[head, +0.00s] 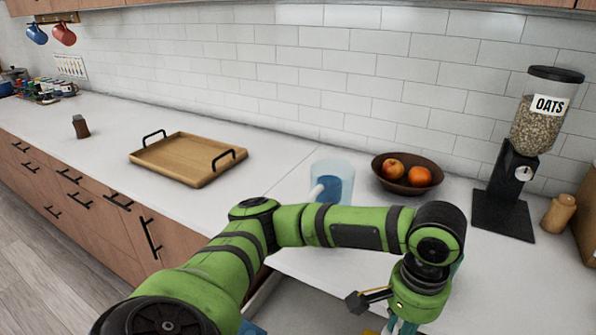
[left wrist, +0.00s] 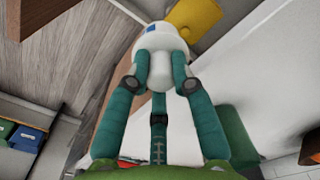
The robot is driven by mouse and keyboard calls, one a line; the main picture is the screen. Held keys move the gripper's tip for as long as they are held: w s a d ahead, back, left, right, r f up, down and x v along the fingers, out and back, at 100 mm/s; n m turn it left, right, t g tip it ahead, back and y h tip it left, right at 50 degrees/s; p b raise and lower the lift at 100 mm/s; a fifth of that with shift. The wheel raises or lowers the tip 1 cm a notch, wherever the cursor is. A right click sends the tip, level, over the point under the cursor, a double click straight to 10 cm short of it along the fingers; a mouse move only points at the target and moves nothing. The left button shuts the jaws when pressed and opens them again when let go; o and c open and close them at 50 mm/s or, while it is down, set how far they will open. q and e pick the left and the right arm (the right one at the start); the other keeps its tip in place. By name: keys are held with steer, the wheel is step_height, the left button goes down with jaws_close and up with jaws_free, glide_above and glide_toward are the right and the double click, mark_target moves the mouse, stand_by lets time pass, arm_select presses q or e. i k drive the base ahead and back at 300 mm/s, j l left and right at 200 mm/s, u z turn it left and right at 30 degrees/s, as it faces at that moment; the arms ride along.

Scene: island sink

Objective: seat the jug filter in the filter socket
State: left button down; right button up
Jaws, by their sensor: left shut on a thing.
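My left gripper (left wrist: 160,76) is shut on a white rounded piece with a blue patch, which looks like the jug filter (left wrist: 160,42). The fingers press on both its sides. In the head view only the teal fingers of this gripper (head: 402,326) show at the bottom edge, and the filter is out of view. A translucent blue jug (head: 345,172) with a white handle stands on the counter behind my left arm, which hides its lower part. I cannot make out the filter socket. My right gripper is not in view.
A wooden tray (head: 185,150) with black handles, a fruit bowl (head: 402,187) and an oats dispenser (head: 508,190) stand on the counter (head: 80,165). A yellow object (left wrist: 194,20) lies beyond the filter in the left wrist view. The counter left of the tray is mostly clear.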

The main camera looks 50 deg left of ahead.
mark_target(328, 197)
steer(key=j+u, duration=0.15)
steer(key=u, duration=0.3)
steer(key=j+u, duration=0.1)
steer(key=u, duration=0.3)
steer(key=i+j+u, duration=0.1)
steer(key=u, duration=0.35)
